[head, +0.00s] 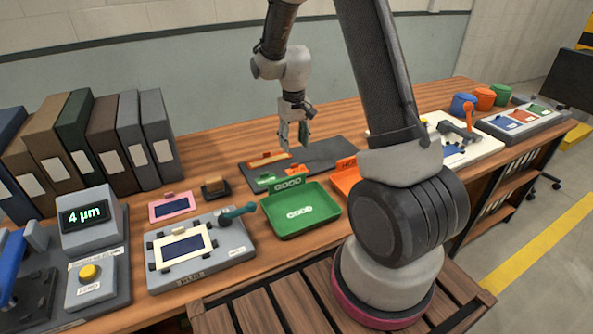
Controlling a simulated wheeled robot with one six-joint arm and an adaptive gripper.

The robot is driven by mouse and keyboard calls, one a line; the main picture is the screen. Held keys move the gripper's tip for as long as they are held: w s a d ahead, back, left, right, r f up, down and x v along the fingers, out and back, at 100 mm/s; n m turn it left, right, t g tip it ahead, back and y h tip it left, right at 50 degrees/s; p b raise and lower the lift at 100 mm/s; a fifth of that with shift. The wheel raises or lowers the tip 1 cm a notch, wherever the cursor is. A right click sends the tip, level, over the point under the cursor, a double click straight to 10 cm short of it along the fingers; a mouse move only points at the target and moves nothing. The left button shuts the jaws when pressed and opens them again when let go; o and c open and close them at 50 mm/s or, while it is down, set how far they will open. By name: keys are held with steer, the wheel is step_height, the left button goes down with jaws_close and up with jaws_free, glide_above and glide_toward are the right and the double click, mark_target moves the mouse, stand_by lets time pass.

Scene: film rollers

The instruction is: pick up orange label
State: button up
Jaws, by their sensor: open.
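A small orange label (297,170) lies on the dark mat (335,150) at the back middle of the bench. A green label (266,180) lies to its left on the same mat, by the mat's front left edge. My gripper (293,142) hangs above the mat with its fingers pointing down, open and empty. In the picture it is just above the orange label; the exact height gap cannot be told.
A green tray (332,207) marked GOOD stands in front of the mat, with an orange tray (343,187) beside it, partly hidden by my arm. An orange-brown strip (267,159) lies at the mat's back left. Binders (160,140) stand at left.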

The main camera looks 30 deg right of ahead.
mark_target(295, 164)
steer(key=f, duration=0.8)
steer(key=shift+s, duration=0.2)
steer(key=c, duration=0.8)
